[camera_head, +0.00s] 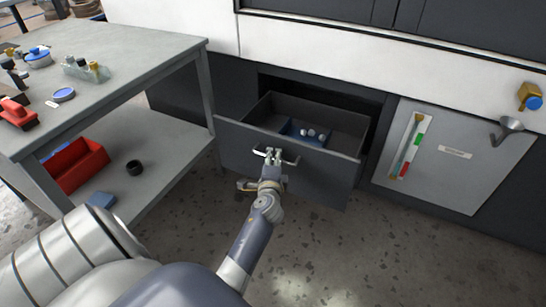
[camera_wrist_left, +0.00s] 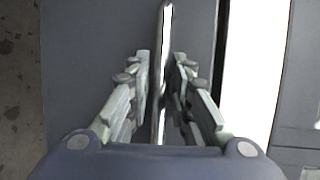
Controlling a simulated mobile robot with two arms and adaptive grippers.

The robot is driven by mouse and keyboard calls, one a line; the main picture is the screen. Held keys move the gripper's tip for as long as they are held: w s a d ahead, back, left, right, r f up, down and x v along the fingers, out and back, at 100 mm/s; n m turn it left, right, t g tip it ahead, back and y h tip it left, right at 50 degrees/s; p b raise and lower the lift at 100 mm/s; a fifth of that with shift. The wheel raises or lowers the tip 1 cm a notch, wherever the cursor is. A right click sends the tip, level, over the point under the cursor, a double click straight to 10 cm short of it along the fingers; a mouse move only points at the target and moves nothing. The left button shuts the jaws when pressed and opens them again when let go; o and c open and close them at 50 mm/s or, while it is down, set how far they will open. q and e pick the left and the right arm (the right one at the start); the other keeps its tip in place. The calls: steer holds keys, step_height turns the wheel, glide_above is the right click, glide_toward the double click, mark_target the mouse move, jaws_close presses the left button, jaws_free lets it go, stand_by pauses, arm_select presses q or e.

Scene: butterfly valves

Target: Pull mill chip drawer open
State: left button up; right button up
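The dark grey chip drawer (camera_head: 316,176) is pulled well out of the lower front of the white and dark machine. I see into it from above. A bar handle (camera_head: 289,160) runs across its front, and the bar also shows in the left wrist view (camera_wrist_left: 163,60). My left gripper (camera_head: 273,157) is at the handle. The exact contact is hard to see. My right gripper is not in view.
A blue tray (camera_head: 297,132) with small pale pieces lies in the drawer. A grey workbench (camera_head: 130,50) stands at left, with a red bin (camera_head: 80,165) on its lower shelf. A grey panel (camera_head: 455,160) is right of the drawer. The speckled floor before the drawer looks clear.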

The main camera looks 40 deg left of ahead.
arm_select(q)
steer(key=v, duration=0.7)
steer(key=shift+s+d, duration=0.2)
